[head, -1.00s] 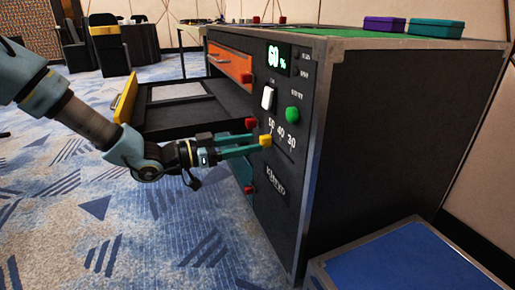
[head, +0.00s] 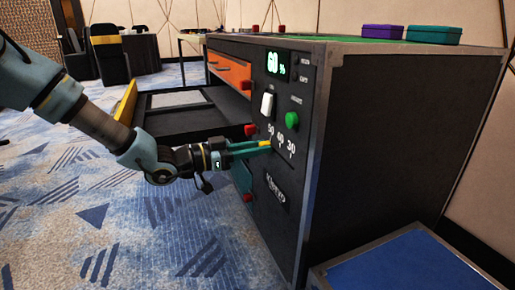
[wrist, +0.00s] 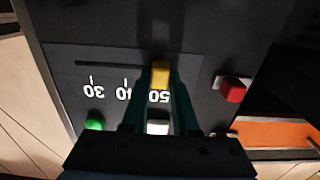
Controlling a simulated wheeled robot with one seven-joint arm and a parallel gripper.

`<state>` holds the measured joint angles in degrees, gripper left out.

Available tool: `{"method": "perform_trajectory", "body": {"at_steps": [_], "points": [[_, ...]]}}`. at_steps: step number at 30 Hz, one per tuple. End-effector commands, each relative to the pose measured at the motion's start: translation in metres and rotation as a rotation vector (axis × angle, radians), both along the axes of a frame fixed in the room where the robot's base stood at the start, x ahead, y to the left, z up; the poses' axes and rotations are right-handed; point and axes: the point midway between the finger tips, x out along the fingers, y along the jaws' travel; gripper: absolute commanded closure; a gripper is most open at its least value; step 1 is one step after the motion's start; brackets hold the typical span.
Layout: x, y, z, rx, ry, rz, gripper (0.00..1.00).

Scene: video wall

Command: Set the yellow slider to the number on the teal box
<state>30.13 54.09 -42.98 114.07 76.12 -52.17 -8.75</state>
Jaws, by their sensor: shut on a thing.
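The yellow slider knob (wrist: 160,74) sits on the dark front panel, at about the 50 end of a scale marked 50, 40, 30. In the head view the knob (head: 265,143) shows only partly between the fingers. My gripper (wrist: 160,85), with teal fingers, is shut on the knob; it also shows in the head view (head: 266,147). The teal box (head: 433,31) lies on top of the cabinet at the back right. No number on it can be read from here.
A purple box (head: 383,31) stands beside the teal one. The panel carries a lit display (head: 277,63) reading 60 %, a white switch (head: 267,104) and a green button (head: 292,120). An open drawer (head: 183,123) juts out left. A blue-topped block (head: 415,262) stands at lower right.

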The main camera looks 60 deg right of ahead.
Motion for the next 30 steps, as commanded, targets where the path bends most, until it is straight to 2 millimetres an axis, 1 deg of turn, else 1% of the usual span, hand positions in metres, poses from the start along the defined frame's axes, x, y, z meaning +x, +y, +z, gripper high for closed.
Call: {"method": "perform_trajectory", "body": {"at_steps": [1, 3, 30], "points": [[0.0002, 0.0000, -0.0001, 0.000, 0.000, 0.000, 0.93], [0.0002, 0.0000, -0.0001, 0.000, 0.000, 0.000, 1.00], [0.0008, 0.0001, -0.0004, 0.001, -0.001, 0.001, 1.00]]}}
